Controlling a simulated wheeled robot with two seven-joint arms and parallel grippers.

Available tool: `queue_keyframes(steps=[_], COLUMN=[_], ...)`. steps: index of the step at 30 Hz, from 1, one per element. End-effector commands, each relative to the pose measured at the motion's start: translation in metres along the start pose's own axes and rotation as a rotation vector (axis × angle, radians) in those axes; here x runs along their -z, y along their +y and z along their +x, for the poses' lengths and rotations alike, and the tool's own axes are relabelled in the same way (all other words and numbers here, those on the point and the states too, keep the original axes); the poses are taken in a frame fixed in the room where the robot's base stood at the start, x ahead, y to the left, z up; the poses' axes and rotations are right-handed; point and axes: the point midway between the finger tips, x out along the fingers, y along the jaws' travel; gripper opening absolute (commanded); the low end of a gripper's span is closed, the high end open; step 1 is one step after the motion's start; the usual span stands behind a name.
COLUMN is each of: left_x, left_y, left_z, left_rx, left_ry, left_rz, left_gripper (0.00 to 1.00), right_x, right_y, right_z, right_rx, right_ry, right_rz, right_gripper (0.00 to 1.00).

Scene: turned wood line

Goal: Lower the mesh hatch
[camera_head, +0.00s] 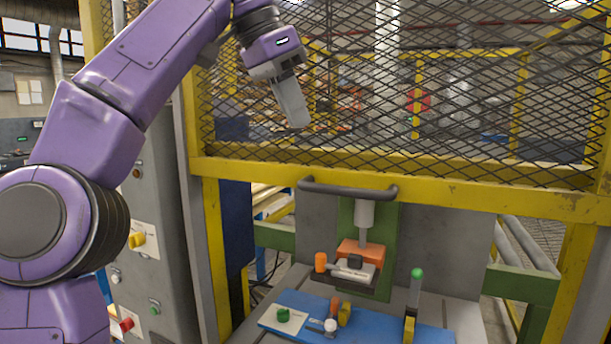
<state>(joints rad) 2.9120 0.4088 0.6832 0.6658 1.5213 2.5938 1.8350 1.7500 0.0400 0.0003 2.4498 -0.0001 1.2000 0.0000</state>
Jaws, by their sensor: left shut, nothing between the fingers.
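The mesh hatch (420,179) has a yellow frame with dark wire mesh and stands raised in the upper part of the head view. A dark grey handle bar (347,189) is fixed along its lower rail. Below that rail the opening to the machine is uncovered. My left gripper (297,124) is shut and empty, in front of the mesh, above and to the left of the handle, apart from it. My right gripper is not in view.
Behind the opening, a green press with an orange and grey head (360,258) stands over a blue plate (300,303) holding small parts. A green-topped post (416,285) is at right. A grey control cabinet (150,215) with knobs stands at left. Yellow posts flank the opening.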

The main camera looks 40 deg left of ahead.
Motion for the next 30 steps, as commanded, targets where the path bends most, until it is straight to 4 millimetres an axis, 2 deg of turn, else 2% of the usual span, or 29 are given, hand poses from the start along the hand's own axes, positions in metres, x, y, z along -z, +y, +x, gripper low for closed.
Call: queue_keyframes(steps=[1,3,6,9,16,26,30], left_x=[-0.003,-0.002,-0.002,-0.015,-0.027,-0.027,-0.023], left_y=[0.0,0.001,0.001,0.001,0.001,0.001,0.0], left_z=[0.018,0.034,0.054,0.064,0.074,0.075,0.086], left_rx=[-0.003,-0.003,-0.003,-0.002,0.0,0.001,-0.004], left_ry=[-0.002,-0.002,-0.003,0.0,-0.001,-0.002,-0.005], left_rz=[0.004,0.005,0.004,0.005,0.004,0.003,0.009], left_gripper=[0.0,0.0,0.0,0.0,0.0,0.0,0.0], right_x=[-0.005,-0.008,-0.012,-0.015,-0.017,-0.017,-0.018], right_y=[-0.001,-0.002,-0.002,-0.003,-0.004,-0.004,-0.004], right_z=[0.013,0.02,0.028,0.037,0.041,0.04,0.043], right_rx=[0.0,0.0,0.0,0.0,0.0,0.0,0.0], right_ry=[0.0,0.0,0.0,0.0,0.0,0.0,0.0], right_rz=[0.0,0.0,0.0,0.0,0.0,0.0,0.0], right_gripper=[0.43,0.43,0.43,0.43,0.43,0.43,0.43])
